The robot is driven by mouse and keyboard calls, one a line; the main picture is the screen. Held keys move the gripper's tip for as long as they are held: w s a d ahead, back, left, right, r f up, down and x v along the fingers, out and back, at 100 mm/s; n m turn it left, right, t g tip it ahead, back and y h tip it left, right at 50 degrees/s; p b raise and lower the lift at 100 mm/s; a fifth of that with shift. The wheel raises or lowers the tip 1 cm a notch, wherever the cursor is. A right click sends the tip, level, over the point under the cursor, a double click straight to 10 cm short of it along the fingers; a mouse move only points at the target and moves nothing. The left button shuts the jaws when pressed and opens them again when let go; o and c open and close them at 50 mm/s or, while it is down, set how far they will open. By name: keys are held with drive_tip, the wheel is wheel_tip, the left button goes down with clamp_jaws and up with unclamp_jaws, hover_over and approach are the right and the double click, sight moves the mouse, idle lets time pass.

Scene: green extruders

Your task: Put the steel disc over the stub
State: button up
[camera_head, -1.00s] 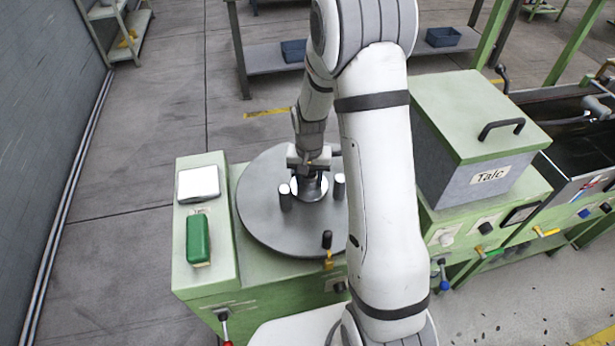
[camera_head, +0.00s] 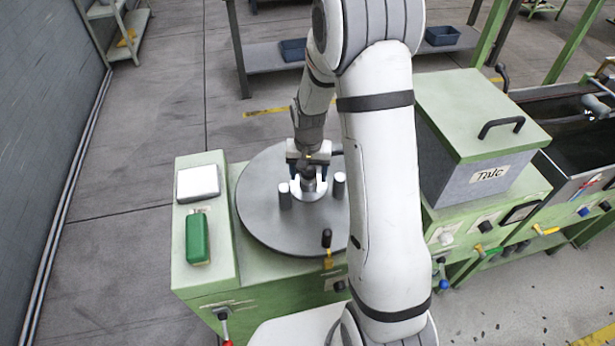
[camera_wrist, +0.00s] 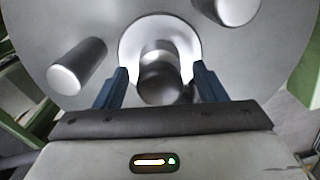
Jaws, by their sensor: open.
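The bright steel disc (camera_head: 312,194) lies flat on the large dark round plate (camera_head: 262,222), between two short posts. In the wrist view the disc (camera_wrist: 131,44) shows as a pale ring around the stub (camera_wrist: 163,83), which has a rounded end pointing at the camera. The disc appears to be around the stub, not beside it; its near part is hidden. My gripper (camera_head: 309,184) is open above the disc. In the wrist view its blue fingers (camera_wrist: 160,84) stand apart on either side of the stub, with visible gaps.
Two upright posts flank the disc, a left one (camera_head: 285,197) and a right one (camera_head: 340,186). A dark-knobbed lever (camera_head: 327,240) stands at the plate's front edge. A green block (camera_head: 197,238) and a white pad (camera_head: 198,183) sit left. The talc box (camera_head: 485,145) stands right.

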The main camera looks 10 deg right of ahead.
wheel_tip(320, 180, up, 10)
drive_tip(key=shift+s+r+b, duration=0.1)
drive_tip(key=shift+b, duration=0.3)
drive_tip(key=s+r+n+t, duration=0.1)
drive_tip(key=s+r, duration=0.4)
drive_tip(key=s, duration=0.5)
drive_tip(key=s+r+n+t, duration=0.2)
drive_tip(key=s+r, duration=0.4)
drive_tip(key=s, duration=0.5)
drive_tip(key=shift+s+n, duration=0.2)
drive_tip(key=shift+n, duration=0.2)
drive_tip(key=shift+r, duration=0.1)
